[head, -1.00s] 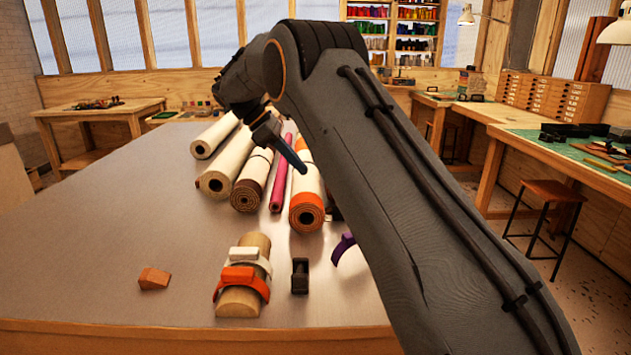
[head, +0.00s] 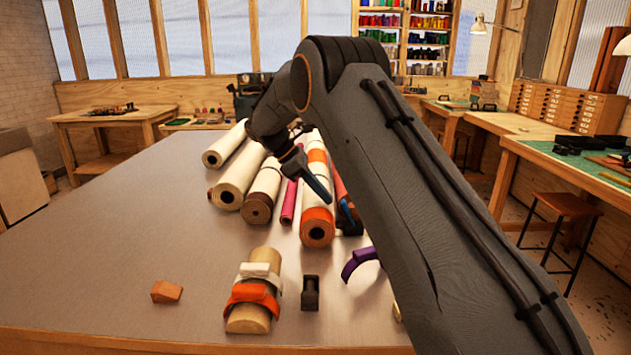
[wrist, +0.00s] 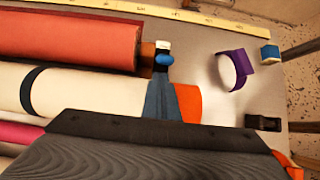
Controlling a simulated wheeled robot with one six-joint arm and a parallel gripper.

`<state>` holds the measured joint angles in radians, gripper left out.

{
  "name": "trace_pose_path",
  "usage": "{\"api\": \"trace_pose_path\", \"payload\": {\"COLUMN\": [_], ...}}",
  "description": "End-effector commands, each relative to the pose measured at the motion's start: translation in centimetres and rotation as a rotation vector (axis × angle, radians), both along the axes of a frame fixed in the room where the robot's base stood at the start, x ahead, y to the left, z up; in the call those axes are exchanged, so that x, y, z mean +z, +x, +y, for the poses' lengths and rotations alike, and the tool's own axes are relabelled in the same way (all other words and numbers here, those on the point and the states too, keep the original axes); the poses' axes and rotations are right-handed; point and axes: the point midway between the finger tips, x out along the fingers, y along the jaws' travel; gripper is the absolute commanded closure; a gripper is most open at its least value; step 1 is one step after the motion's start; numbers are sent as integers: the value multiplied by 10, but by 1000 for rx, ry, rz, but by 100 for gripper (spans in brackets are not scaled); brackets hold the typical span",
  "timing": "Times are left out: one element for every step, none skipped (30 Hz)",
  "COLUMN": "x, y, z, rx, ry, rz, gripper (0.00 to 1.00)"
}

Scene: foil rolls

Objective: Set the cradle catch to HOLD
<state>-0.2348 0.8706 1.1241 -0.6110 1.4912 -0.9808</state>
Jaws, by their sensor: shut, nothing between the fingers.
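A small catch with a blue part (head: 348,211) and a dark base (head: 350,229) shows at the near end of a red roll (head: 341,186), partly behind my arm. In the wrist view, a blue knob (wrist: 164,60) under a white piece (wrist: 163,45) sits at that roll's end. My gripper (head: 328,202) is shut and empty, pointing down over the near end of the cream roll with orange bands (head: 317,213). In the wrist view, my gripper's fingertips (wrist: 163,76) appear close to the blue knob; I cannot tell whether they touch. No HOLD marking is readable.
Several other rolls, including a pink one (head: 289,203), lie to the left. A wooden form with straps (head: 250,305), a black block (head: 310,293), a purple cuff (head: 358,262) and an orange-brown wedge (head: 167,291) stand nearer. The table's left side is clear.

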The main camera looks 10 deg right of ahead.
Motion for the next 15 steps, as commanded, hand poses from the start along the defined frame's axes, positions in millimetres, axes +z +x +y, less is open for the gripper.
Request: {"api": "trace_pose_path", "payload": {"x": [-5, -8, -12, -15, -17, -19, -21, -22, -23, -24, -25, -25, -25, -26, -26], "y": [-2, -3, -3, -4, -4, -4, -4, -4, -4, -4, -4, -4, -4, -4, -4], "z": [-5, -8, -11, -13, -15, -17, -18, -19, -19, -20, -20, -20, -20, -20, -20], "rx": [-1, -1, -2, -2, -1, -1, -1, -1, 0, 0, 0, 0, 1, 1, 1], "ry": [0, -1, -2, -2, -1, -1, -1, -1, -1, -1, -1, -1, -1, 0, 0], "rz": [3, 2, 3, 3, 2, 1, 0, 1, 0, 0, 0, 0, -1, -1, -1], "gripper": [100, 100, 100, 100, 100, 100, 100, 100, 100, 100, 100, 100, 100, 100, 100]}}
